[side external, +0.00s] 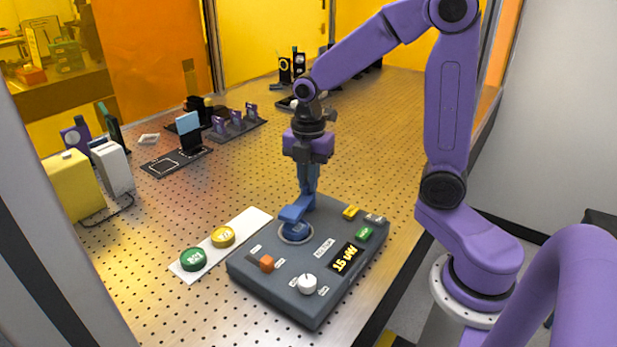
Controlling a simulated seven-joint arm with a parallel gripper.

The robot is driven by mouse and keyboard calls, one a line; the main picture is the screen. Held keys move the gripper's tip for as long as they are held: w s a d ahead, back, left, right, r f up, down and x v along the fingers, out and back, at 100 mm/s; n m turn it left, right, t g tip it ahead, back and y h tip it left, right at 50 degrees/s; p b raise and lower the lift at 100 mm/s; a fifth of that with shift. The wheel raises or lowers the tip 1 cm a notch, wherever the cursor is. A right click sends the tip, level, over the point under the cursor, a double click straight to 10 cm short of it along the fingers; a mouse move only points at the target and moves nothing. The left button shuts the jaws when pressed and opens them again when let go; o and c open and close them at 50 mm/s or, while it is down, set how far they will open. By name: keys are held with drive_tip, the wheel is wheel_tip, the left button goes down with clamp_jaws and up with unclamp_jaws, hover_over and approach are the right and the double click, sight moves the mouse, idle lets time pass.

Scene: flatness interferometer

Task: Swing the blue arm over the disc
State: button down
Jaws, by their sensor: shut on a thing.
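The grey instrument box (262,285) stands on the perforated table. A blue arm (296,211) rises from its back part, with an upright blue piece under my gripper. The blue arm's low end lies over a round, silver-rimmed seat (296,239) on the box top, which it partly hides. Whether a disc lies in that seat is hard to tell. My gripper (308,168) points down and is shut on the upright part of the blue arm. A green disc (193,259) and a yellow disc (223,237) lie on a white strip left of the box.
The box top carries an orange switch (267,263), a white knob (307,283), a lit display (346,258) and green and yellow buttons. Dark fixtures (235,126), a white block (112,167) and a yellow block (73,186) stand further left.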

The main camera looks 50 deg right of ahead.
drive_tip(key=shift+a+r+n, duration=0.1)
drive_tip(key=shift+n, duration=0.5)
drive_tip(key=shift+w, duration=0.1)
drive_tip(key=c, duration=1.1)
unclamp_jaws()
drive_tip(key=shift+c, duration=0.2)
wheel_tip(320, 180, up, 17)
drive_tip(key=shift+r, duration=0.15)
drive_tip(key=s+a+f+m, duration=0.2)
drive_tip(key=s+f+m, duration=0.2)
drive_tip(key=s+f, duration=0.4)
drive_tip(key=s+a+f+m, duration=0.3)
drive_tip(key=s+f+m, duration=0.2)
drive_tip(key=s, duration=0.8)
wheel_tip(320, 180, down, 3)
drive_tip(key=shift+s+a+f, duration=0.2)
drive_tip(key=shift+a, duration=0.15)
